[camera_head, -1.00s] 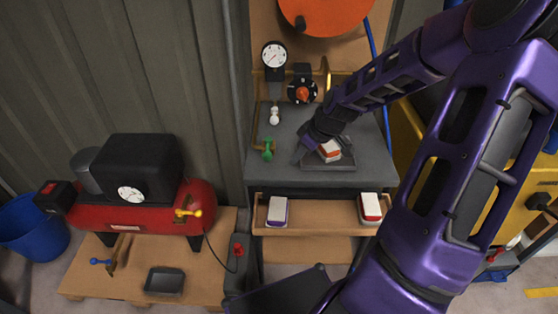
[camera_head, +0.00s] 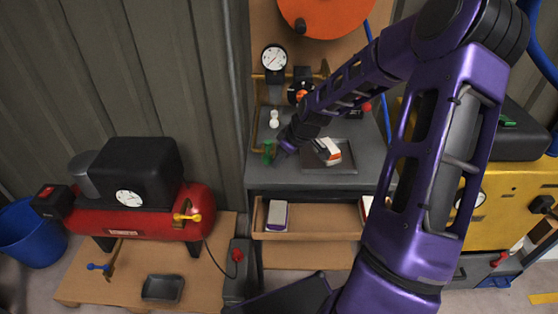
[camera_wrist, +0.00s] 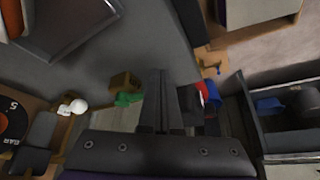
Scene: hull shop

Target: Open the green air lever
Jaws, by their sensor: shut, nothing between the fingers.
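The green air lever (camera_head: 268,150) is on a brass pipe at the left edge of the grey bench top, partly hidden by my gripper in the head view. In the wrist view the green lever (camera_wrist: 128,99) shows beside a brass block, just left of my fingers. My gripper (camera_head: 278,158) is shut and empty, with its tip close beside the lever. Its fingers (camera_wrist: 161,75) lie together in the wrist view. I cannot tell whether they touch the lever.
A white knob (camera_head: 274,119), a gauge (camera_head: 274,58) and an orange-marked dial (camera_head: 299,92) stand behind the lever. The open drawer (camera_head: 325,219) is below. The red compressor (camera_head: 135,212) is at left.

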